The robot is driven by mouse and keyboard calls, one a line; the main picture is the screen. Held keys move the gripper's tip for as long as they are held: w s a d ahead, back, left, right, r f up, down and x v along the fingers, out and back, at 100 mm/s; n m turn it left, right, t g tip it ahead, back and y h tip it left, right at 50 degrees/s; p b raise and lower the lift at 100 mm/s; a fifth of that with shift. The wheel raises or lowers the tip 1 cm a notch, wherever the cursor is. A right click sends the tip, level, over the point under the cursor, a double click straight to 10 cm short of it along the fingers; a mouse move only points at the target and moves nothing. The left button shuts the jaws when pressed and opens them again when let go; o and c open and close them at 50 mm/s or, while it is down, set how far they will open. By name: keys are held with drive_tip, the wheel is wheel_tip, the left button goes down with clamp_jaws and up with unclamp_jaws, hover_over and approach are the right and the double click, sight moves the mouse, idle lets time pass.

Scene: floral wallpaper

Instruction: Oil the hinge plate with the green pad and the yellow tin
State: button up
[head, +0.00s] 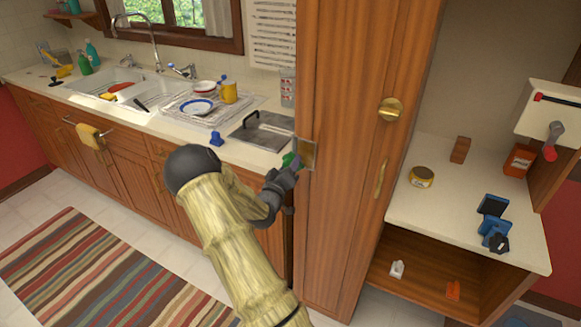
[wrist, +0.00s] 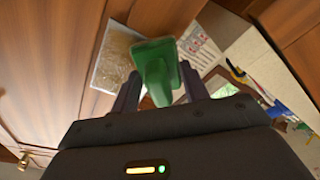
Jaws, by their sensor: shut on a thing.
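My gripper (head: 284,174) is shut on the green pad (head: 291,160), in front of the tall cabinet's left edge. In the wrist view the green pad (wrist: 154,62) is between the fingers of my gripper (wrist: 160,88), its flat face pointing away from me. The hinge plate (head: 307,152) is a small brownish square on the cabinet edge, right beside the pad. It shows in the wrist view as a speckled plate (wrist: 114,55) behind and left of the pad. I cannot tell whether pad and plate touch. The yellow tin (head: 421,178) stands on the right-hand shelf.
The tall cabinet (head: 345,120) stands between the sink counter (head: 262,155) and the shelf (head: 430,215). A blue-handled thing (head: 216,138) is on the counter.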

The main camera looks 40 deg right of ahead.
drive_tip(key=shift+a, duration=0.1)
drive_tip(key=shift+w+r+v, duration=0.1)
drive_tip(key=shift+r+v, duration=0.05)
drive_tip(key=shift+v, duration=1.3)
drive_tip(key=shift+w+r+v, duration=0.15)
drive_tip(key=shift+v, duration=1.25)
drive_tip(key=shift+a, duration=0.2)
drive_tip(key=v, duration=0.3)
drive_tip(key=shift+w+a+r, duration=0.1)
drive_tip(key=shift+r, duration=0.05)
drive_tip(key=shift+w, duration=0.1)
